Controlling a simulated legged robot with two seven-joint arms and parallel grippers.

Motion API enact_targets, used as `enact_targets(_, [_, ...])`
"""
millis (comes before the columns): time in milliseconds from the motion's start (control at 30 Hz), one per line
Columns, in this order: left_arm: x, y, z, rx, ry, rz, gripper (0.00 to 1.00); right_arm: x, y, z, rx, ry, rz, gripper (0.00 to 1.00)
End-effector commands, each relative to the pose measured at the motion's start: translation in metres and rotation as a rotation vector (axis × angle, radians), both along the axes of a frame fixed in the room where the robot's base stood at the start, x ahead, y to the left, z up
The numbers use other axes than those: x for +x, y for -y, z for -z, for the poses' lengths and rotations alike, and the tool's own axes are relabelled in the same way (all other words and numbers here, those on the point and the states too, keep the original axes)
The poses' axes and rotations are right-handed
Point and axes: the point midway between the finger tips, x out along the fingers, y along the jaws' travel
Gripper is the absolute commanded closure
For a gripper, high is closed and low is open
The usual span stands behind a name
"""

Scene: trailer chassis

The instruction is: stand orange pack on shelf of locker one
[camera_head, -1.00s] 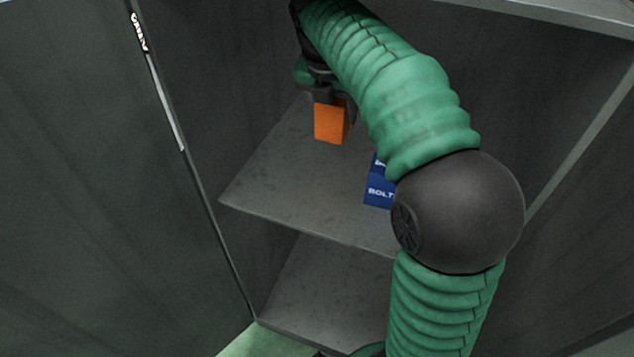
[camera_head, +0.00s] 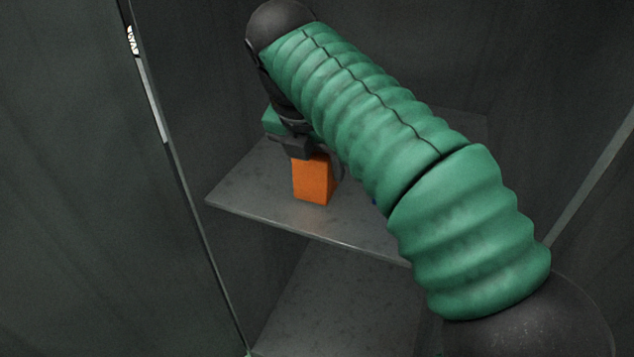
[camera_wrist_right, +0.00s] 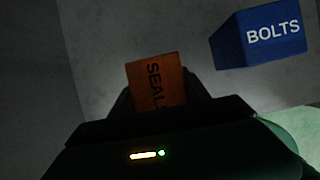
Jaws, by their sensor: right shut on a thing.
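The orange pack (camera_head: 313,182) is upright in the head view, over the upper grey shelf (camera_head: 245,190) of the locker near its front edge. Its lower end looks at or very close to the shelf surface; I cannot tell whether it touches. My right gripper (camera_head: 302,156) is shut on the top of the pack from above. In the right wrist view the pack (camera_wrist_right: 156,82) shows lettering beginning "SEAL" and sits between the fingers of my right gripper (camera_wrist_right: 165,105). My left gripper is not in view.
A blue box marked BOLTS (camera_wrist_right: 260,35) stands on the shelf beside the pack; in the head view my right arm almost wholly hides it. A lower shelf (camera_head: 335,300) lies below. The locker's left edge (camera_head: 180,170) is near. The shelf's left part is clear.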

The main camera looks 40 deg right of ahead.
Motion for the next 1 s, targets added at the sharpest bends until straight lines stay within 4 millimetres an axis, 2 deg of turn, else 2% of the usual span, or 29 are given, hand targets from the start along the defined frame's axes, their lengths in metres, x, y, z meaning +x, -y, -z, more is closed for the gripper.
enact_targets(33, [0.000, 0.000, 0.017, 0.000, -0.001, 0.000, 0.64, -0.001, -0.002, 0.011, -0.001, 0.005, -0.001, 0.99])
enact_targets(300, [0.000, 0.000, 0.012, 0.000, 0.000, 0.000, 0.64, -0.002, -0.003, 0.005, 0.001, 0.002, -0.001, 0.99])
enact_targets(333, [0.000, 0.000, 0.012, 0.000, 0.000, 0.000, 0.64, -0.002, -0.003, 0.005, 0.001, 0.000, 0.000, 0.42])
enact_targets(467, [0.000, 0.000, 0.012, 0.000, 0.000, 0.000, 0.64, -0.001, -0.003, 0.005, 0.000, 0.001, 0.000, 0.25])
enact_targets(767, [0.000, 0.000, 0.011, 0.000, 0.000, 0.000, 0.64, -0.001, -0.003, 0.004, 0.000, 0.002, -0.001, 0.24])
enact_targets(867, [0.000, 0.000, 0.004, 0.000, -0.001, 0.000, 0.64, -0.002, -0.005, -0.005, -0.001, 0.003, -0.001, 0.24])
enact_targets(1000, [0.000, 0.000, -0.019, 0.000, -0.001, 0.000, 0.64, -0.007, -0.013, -0.031, 0.000, 0.004, -0.002, 0.24])
